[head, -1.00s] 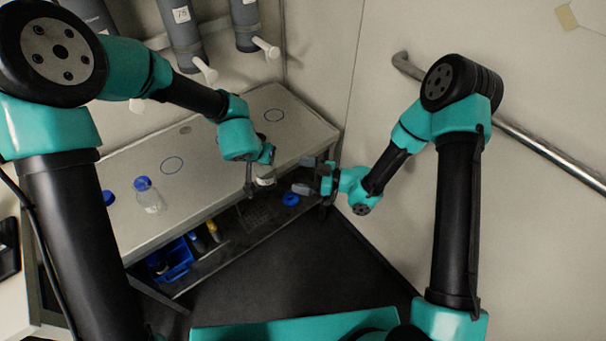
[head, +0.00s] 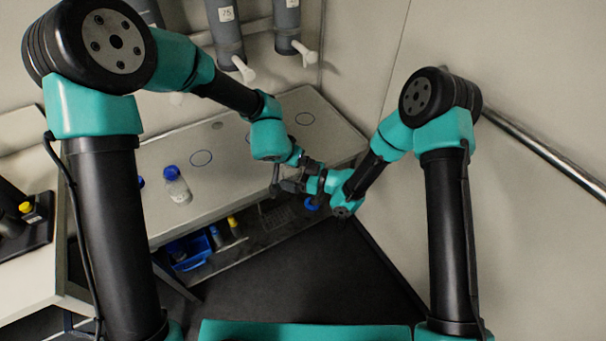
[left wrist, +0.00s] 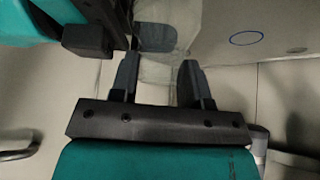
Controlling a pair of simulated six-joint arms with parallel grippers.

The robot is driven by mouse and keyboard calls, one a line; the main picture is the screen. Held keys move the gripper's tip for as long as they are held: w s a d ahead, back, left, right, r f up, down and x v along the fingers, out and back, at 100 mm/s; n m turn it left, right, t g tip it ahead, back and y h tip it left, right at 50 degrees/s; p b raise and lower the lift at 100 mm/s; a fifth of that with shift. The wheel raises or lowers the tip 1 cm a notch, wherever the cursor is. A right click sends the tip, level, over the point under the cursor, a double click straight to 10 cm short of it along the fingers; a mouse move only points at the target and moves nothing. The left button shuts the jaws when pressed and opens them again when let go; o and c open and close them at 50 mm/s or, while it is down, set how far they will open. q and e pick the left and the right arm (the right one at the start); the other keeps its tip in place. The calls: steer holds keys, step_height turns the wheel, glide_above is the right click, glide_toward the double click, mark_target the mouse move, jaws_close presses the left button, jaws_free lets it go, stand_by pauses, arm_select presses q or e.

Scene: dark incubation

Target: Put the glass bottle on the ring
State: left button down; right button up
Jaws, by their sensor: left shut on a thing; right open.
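My left gripper (head: 288,174) is over the front edge of the bench, shut on a clear, translucent glass bottle (left wrist: 166,72), which shows between its fingers in the left wrist view. In the head view this bottle is mostly hidden by the grippers. My right gripper (head: 296,186) is open, close in front of the left one; whether it touches the bottle I cannot tell. A blue ring (head: 201,158) is drawn on the bench top, left of the grippers; a blue ring (left wrist: 246,38) also shows in the left wrist view.
Another clear bottle with a blue cap (head: 177,186) stands on the bench (head: 235,182), left of the blue ring. A blue bin (head: 188,251) and a blue round item (head: 312,204) are below. Grey cylinders with white spouts (head: 229,35) hang on the back wall.

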steer(key=shift+a, duration=0.25)
steer(key=shift+w, duration=0.1)
steer(key=c, duration=1)
arm_select(q)
steer(key=c, duration=0.5)
jaws_free()
arm_select(e)
steer(key=shift+c, duration=0.5)
arm_select(q)
steer(key=shift+r, duration=0.1)
steer(key=v, duration=1.1)
steer(key=shift+s+r, duration=0.25)
steer(key=shift+r, duration=0.05)
steer(key=shift+a, duration=0.1)
